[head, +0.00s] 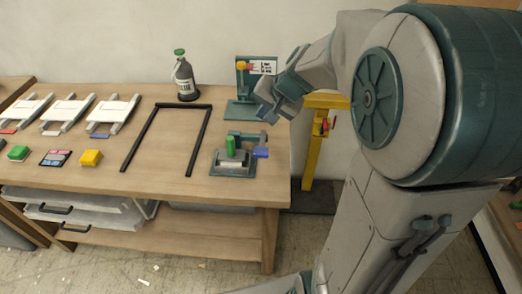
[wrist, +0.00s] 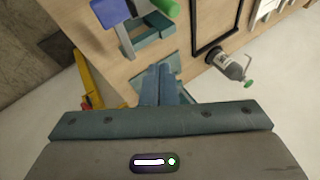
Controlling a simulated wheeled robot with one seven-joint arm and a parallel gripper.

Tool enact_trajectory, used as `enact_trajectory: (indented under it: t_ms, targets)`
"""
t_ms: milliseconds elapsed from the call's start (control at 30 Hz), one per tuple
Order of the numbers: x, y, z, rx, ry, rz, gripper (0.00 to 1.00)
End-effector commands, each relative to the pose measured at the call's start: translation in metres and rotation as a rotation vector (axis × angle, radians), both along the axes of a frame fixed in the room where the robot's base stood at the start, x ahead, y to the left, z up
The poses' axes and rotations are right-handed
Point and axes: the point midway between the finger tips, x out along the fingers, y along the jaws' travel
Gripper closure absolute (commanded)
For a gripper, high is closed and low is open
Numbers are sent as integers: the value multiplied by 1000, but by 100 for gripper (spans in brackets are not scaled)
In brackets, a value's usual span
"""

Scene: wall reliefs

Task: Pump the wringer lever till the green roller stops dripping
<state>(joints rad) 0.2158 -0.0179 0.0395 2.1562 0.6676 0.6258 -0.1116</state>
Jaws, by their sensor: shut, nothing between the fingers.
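The wringer is a teal device (head: 236,171) on the right part of the table, with a flat base and a pale roller low at its front. A green cylinder (head: 230,146) shows above the base; it also shows at the top edge of the wrist view (wrist: 166,7). A blue handle (head: 261,152), apparently the lever, sticks out at the right and shows in the wrist view (wrist: 110,12). My gripper (head: 266,116) is shut and empty, above and behind the wringer, apart from it. Its closed fingers also show in the wrist view (wrist: 161,72). I cannot make out any drips.
A teal stand (head: 240,108) with a red and yellow knob is close behind my gripper. A grey bottle with a green cap (head: 184,78) stands at the back. A black frame (head: 158,106) lies left of the wringer. A yellow post (head: 308,155) stands beyond the table's right edge.

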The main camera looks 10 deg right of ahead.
Motion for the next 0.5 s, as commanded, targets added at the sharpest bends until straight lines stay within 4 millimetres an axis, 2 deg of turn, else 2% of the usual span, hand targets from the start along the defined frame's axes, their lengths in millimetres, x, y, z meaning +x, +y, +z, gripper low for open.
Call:
enact_trajectory:
  t_ms: [500]
  targets:
    - [-16,5,-68,0,0,1,100]
